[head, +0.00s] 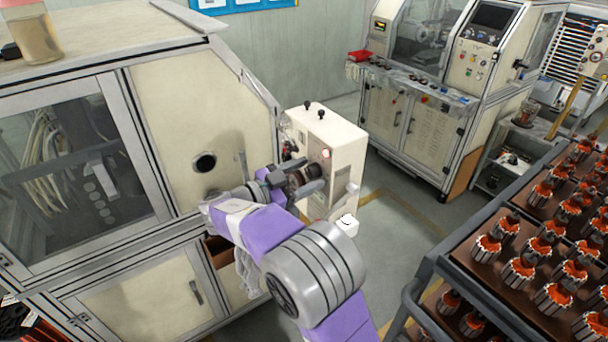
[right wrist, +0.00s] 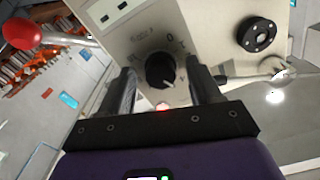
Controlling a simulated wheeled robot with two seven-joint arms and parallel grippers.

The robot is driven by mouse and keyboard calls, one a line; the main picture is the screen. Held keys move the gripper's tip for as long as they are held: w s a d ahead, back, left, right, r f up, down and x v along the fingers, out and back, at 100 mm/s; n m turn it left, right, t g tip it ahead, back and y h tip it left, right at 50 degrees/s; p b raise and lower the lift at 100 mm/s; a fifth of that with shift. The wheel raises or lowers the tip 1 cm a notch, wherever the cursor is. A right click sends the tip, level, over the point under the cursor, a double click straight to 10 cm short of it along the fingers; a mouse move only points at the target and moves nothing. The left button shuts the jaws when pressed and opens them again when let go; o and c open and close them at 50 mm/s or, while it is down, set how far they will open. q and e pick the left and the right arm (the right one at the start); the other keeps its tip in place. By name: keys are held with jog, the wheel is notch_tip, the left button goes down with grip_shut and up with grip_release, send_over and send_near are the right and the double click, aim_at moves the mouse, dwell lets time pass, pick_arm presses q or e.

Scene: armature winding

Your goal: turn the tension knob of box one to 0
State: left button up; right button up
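The cream control box (head: 345,160) stands beside the large machine in the head view, and it fills the upper middle of the right wrist view (right wrist: 205,25). Its black round tension knob (right wrist: 160,70) has a pale pointer mark at its lower edge and printed markings around it, with a "0" at its upper right. My right gripper (head: 303,177) is at the face of the box. In the right wrist view its two dark fingers (right wrist: 162,82) stand on either side of the knob, with a gap on each side. My left gripper is not in view.
A second black round fitting (right wrist: 256,34) sits on the box to the right of the knob. A red ball-ended lever (right wrist: 22,30) is at the upper left. The large cream machine (head: 180,130) stands left, and a rack of armatures (head: 450,255) stands right.

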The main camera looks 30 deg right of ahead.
jog(key=c, duration=1)
jog(key=shift+o, duration=0.2)
jog(key=shift+n, duration=0.3)
